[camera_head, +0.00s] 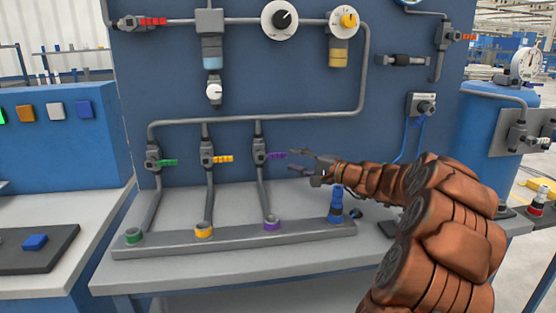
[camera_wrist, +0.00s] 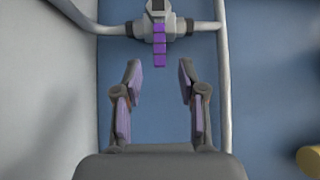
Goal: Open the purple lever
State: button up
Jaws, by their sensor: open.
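The purple lever (camera_head: 275,155) sticks out to the right from the grey valve (camera_head: 259,151) on the third vertical pipe of the blue panel. My gripper (camera_head: 312,163) is just to the right of the lever, with its fingers pointing left toward it. In the wrist view the purple lever (camera_wrist: 159,48) is at the top middle, beyond and between the open fingertips of my gripper (camera_wrist: 159,72). The fingers are apart and nothing is between them. In the head view a small gap shows between the lever's end and the fingertips.
A green lever (camera_head: 167,162) and a yellow lever (camera_head: 223,158) are on the pipes to the left. Below, a grey rail (camera_head: 180,246) holds ringed sockets and a blue fitting (camera_head: 336,204). A horizontal pipe (camera_head: 300,117) runs above the levers. A grey box (camera_head: 422,106) is on the panel at right.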

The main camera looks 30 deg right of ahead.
aim_at(281, 156)
jog(key=x, duration=0.6)
jog(key=shift+w+a, duration=0.15)
jog(key=shift+w, duration=0.05)
grip_shut()
dwell(0.5)
